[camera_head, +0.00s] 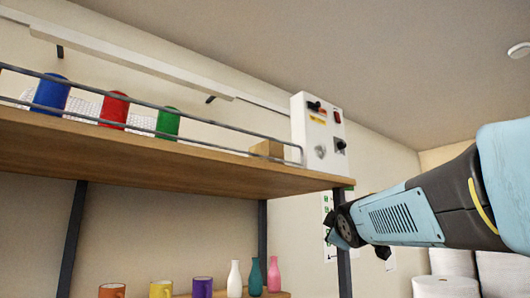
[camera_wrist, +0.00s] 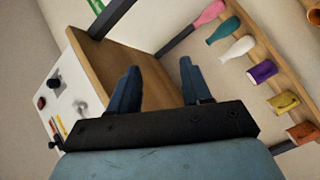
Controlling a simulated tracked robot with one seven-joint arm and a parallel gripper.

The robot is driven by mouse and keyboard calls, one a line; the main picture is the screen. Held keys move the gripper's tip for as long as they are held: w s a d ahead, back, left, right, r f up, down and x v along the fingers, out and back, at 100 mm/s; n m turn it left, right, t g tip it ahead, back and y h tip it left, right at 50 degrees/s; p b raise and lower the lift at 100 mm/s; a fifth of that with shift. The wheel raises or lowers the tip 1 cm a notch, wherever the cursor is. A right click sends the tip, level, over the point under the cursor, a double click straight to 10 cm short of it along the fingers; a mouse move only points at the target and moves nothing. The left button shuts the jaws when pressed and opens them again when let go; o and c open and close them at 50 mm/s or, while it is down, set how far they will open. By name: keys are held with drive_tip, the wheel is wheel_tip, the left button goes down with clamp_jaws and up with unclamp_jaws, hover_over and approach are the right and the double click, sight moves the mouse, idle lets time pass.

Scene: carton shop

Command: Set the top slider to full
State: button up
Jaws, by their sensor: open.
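A white control box (camera_head: 298,130) stands at the right end of the upper wooden shelf. A slider with a black knob (camera_head: 314,105) is near the top of its front, above a yellow label. The box also shows tilted at the left of the wrist view (camera_wrist: 82,62), with the slider (camera_wrist: 54,141) near its lower edge. My gripper (camera_head: 358,246) is below and right of the box, apart from it. In the wrist view its two fingers (camera_wrist: 158,72) are spread and empty. The exact setting of the slider is too small to read.
The box also carries a red switch (camera_head: 337,117), a grey knob (camera_head: 320,152) and a black knob (camera_head: 340,145). The upper shelf (camera_head: 190,162) has a metal rail and holds blue, red and green cups. Vases and mugs stand on a lower shelf (camera_wrist: 262,53).

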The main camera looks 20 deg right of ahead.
drive_tip(key=w+d+r+n+t+h, duration=0.15)
drive_tip(key=d+r+n+t, duration=0.3)
drive_tip(key=r, duration=0.65)
drive_tip(key=n+t+y, duration=0.5)
drive_tip(key=n+y, duration=1.1)
drive_tip(key=n, duration=1.1)
approach(319, 105)
drive_tip(key=x, duration=0.8)
drive_tip(key=shift+w, duration=0.1)
clamp_jaws()
